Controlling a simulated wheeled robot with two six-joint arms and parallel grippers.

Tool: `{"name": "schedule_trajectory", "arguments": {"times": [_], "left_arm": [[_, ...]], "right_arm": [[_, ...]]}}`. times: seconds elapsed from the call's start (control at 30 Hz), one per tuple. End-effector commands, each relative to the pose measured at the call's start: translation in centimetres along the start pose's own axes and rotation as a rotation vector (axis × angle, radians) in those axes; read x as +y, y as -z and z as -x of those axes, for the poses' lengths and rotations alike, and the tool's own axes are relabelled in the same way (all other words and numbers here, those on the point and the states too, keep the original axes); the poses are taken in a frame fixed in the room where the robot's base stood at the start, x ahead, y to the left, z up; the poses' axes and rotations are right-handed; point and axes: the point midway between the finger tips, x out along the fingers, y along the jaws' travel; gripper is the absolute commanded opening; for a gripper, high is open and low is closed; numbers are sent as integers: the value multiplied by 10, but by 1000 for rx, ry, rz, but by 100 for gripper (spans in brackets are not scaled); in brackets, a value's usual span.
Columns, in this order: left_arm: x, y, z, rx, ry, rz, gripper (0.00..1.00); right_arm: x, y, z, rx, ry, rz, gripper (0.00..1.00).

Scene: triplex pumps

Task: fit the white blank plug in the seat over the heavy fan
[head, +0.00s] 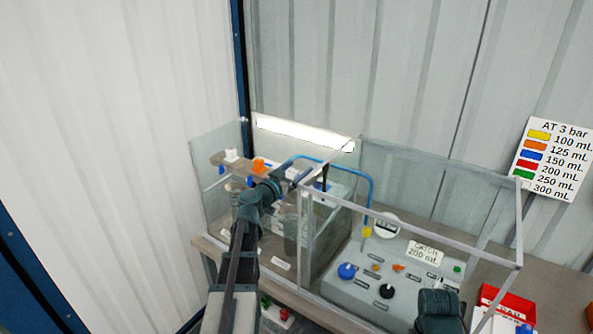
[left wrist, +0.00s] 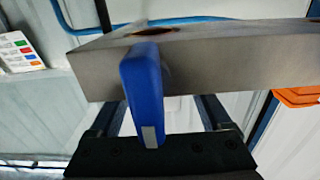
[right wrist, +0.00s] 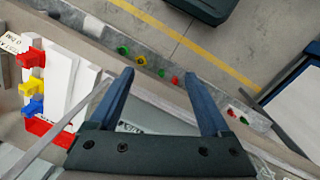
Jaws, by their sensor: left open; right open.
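In the head view a small white piece (head: 231,155), possibly the white blank plug, sits on the brown bar at the left of the clear enclosure. My left gripper (head: 268,186) reaches over the enclosure near that bar. In the left wrist view it is open, its fingers either side of a blue lever-like piece (left wrist: 143,85) that hangs down in front of a grey-brown block (left wrist: 230,62). I cannot tell whether they touch it. A hole shows in the block's top. My right gripper (right wrist: 158,76) is open and empty. The seat and heavy fan cannot be made out.
An orange piece (head: 259,164) is beside the white one. Clear enclosure walls (head: 440,235) and a blue hose (head: 370,190) stand close by. A control panel (head: 375,290) with knobs lies right. Red, yellow and blue pieces (right wrist: 33,87) sit on a white holder.

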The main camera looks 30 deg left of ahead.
Motion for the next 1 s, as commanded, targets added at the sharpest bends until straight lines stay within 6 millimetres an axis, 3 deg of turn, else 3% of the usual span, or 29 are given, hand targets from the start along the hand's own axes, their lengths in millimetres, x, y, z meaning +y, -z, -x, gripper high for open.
{"name": "schedule_trajectory", "arguments": {"times": [0.23,0.7,1.0], "left_arm": [[1,0,19,0,1,0,82],[2,0,114,0,2,0,82],[0,0,137,0,1,0,82]], "right_arm": [[0,0,0,0,0,0,81],[0,0,0,0,0,0,81],[0,0,0,0,0,0,81]]}}
